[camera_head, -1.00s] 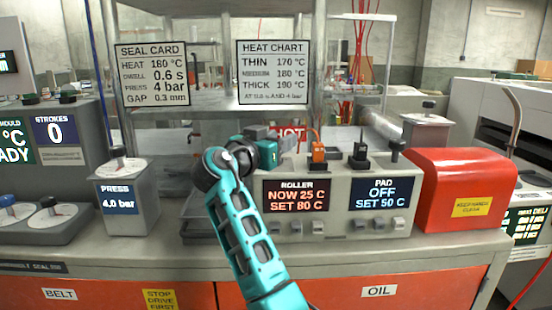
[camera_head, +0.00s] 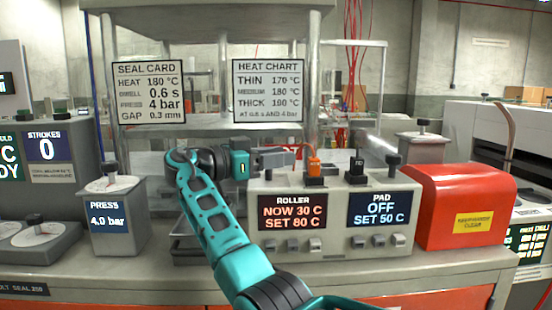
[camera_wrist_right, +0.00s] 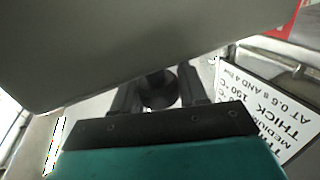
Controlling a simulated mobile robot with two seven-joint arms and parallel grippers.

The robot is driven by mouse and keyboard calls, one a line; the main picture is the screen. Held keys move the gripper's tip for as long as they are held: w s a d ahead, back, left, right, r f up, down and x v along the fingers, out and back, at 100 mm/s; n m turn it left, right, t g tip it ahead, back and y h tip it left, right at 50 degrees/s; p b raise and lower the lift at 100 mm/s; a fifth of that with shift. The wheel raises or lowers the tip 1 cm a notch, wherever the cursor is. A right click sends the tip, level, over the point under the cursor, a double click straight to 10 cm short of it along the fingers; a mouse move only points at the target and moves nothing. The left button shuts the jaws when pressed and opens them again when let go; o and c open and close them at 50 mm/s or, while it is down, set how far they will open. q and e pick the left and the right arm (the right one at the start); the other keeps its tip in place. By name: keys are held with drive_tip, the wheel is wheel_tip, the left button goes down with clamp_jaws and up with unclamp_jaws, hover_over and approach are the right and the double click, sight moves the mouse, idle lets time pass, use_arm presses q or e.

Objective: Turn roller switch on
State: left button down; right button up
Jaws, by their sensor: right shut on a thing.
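The orange roller switch (camera_head: 313,164) stands upright on the grey control box, above the ROLLER display (camera_head: 292,213), which reads NOW 30 C, SET 80 C. My right gripper (camera_head: 290,157) is level with the switch, just left of it, fingers pointing right. In the right wrist view the fingers (camera_wrist_right: 160,97) are close around a dark round knob (camera_wrist_right: 158,88). Whether the fingers touch the orange switch is hard to tell. The black pad switch (camera_head: 357,167) stands to the right, above the PAD display (camera_head: 379,208), which reads OFF, SET 50 C. My left gripper is out of view.
A red box cover (camera_head: 460,205) is at the right of the control box. The press box (camera_head: 117,210) is at the left. A seal card (camera_head: 149,92) and a heat chart (camera_head: 268,91) hang behind. Small buttons line the control box's front edge.

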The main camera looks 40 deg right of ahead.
idle(0.3)
drive_tip(key=o, duration=1)
drive_tip(key=shift+c, duration=0.2)
drive_tip(key=w+a, duration=0.2)
drive_tip(key=a, duration=1)
drive_tip(key=shift+a+p, duration=0.3)
drive_tip(key=shift+w, duration=0.1)
